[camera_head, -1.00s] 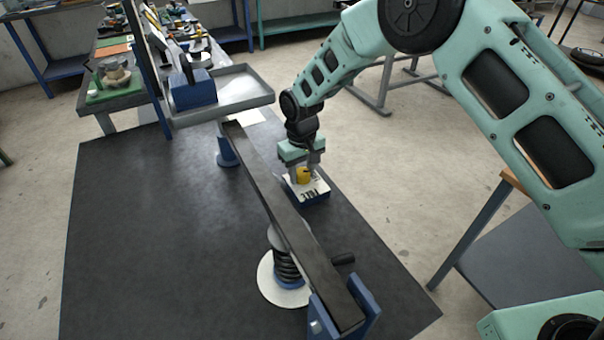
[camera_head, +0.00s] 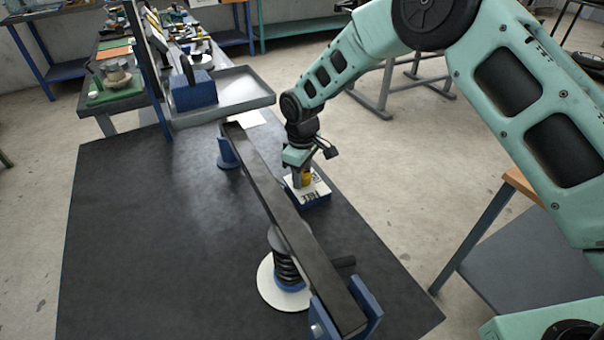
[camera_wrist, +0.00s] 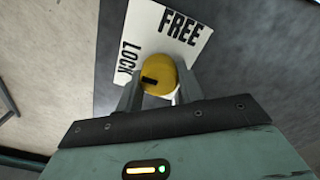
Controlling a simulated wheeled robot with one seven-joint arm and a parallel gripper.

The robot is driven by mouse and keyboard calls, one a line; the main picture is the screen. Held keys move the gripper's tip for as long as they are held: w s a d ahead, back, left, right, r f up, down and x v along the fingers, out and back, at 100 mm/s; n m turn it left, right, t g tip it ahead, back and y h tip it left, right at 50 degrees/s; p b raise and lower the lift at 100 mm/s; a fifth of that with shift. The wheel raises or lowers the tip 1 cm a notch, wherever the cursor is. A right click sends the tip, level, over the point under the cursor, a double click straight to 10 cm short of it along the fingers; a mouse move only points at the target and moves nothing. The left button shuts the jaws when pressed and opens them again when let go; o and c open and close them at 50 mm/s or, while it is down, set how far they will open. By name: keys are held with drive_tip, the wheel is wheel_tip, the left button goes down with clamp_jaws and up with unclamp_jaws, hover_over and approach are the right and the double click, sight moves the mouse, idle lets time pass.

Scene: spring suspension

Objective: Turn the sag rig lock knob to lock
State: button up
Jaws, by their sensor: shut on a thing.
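The yellow lock knob (camera_head: 307,177) sits on a blue block with a white label plate (camera_head: 318,189), beside the long dark beam. In the wrist view the yellow knob (camera_wrist: 156,70) has a dark slot mark on its lower left side. The plate (camera_wrist: 150,28) reads FREE at the top and LOCK at the left. The mark lies on the knob's side towards LOCK, a little below that word. My gripper (camera_wrist: 158,88) points down with its fingers shut on either side of the knob. In the head view my gripper (camera_head: 302,174) partly hides the knob.
The dark beam (camera_head: 268,190) runs close left of the block, over a black coil spring (camera_head: 288,268) on a white disc. A grey tray (camera_head: 240,92) with a blue box stands behind. The black mat (camera_head: 150,240) is clear on the left.

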idle(0.3)
drive_tip(key=o, duration=1)
drive_tip(key=shift+r, duration=0.1)
wheel_tip(320, 180, up, 17)
drive_tip(key=shift+r+b, duration=0.15)
drive_tip(key=shift+b, duration=0.8)
